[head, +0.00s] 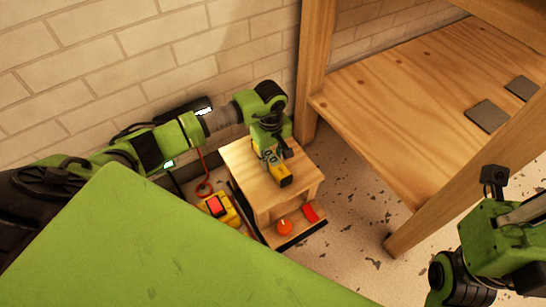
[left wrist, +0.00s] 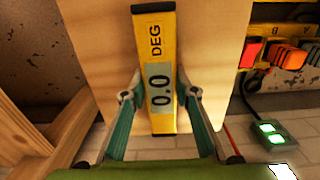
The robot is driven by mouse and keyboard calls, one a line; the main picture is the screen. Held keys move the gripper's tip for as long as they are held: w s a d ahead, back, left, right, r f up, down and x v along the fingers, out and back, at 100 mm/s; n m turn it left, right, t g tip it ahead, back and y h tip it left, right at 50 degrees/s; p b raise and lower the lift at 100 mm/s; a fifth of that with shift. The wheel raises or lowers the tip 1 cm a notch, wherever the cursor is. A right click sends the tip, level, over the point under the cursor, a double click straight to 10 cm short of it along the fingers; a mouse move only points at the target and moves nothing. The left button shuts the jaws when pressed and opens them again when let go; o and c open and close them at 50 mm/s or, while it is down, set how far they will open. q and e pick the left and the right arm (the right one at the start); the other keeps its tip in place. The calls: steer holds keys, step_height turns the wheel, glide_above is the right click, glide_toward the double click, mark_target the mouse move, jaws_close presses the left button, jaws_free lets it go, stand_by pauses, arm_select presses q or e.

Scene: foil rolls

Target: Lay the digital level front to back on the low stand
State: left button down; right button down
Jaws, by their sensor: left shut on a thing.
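The digital level (head: 279,172) is a yellow and black bar on top of the low wooden stand (head: 240,165). It lies along the stand's top with its near end by the front edge. In the left wrist view the level (left wrist: 158,85) shows a display reading 0.0 DEG, with the stand's top (left wrist: 100,45) behind it. My left gripper (head: 270,148) comes down from above and is shut on the level, one finger on each side, as the left wrist view shows (left wrist: 158,95). Whether the level rests fully on the stand is hard to tell. My right arm (head: 490,235) is at the right edge; its fingers are not clear.
A yellow device with a red face (head: 217,206) stands left of the stand. An orange round object (head: 284,227) and a red block (head: 310,212) sit low at its front. A large wooden shelf (head: 400,110) is at right, a green surface (head: 150,240) in front, a brick wall (head: 130,55) behind.

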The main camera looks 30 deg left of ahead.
arm_select(q)
steer(key=shift+f, duration=0.1)
steer(key=c, duration=1.5)
jaws_free()
